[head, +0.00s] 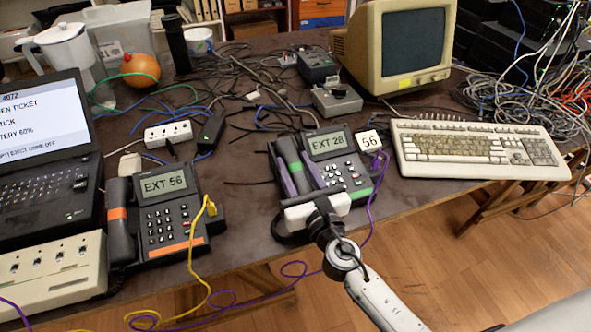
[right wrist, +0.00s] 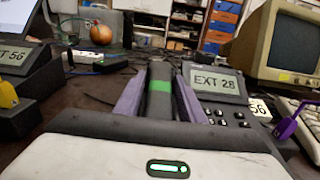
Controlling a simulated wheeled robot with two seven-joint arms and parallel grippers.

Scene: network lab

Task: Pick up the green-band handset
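The green-band handset (head: 291,158) lies on the left side of the dark desk phone labelled EXT 28 (head: 338,172). In the right wrist view its green band (right wrist: 160,86) shows upright in the middle. My right gripper (head: 301,179) reaches in from the front, with one purple finger on each side of the handset. In the right wrist view the fingers (right wrist: 160,100) straddle it and look open, with narrow gaps; contact is not clear. The handset's near end is hidden behind the gripper body. My left gripper is not in view.
A second phone, EXT 56 (head: 165,208), with an orange-band handset (head: 119,222), stands to the left. A keyboard (head: 470,150) and a monitor (head: 395,45) are to the right. Cables (head: 235,80) cover the back. A purple cable (head: 373,205) hangs near my right gripper.

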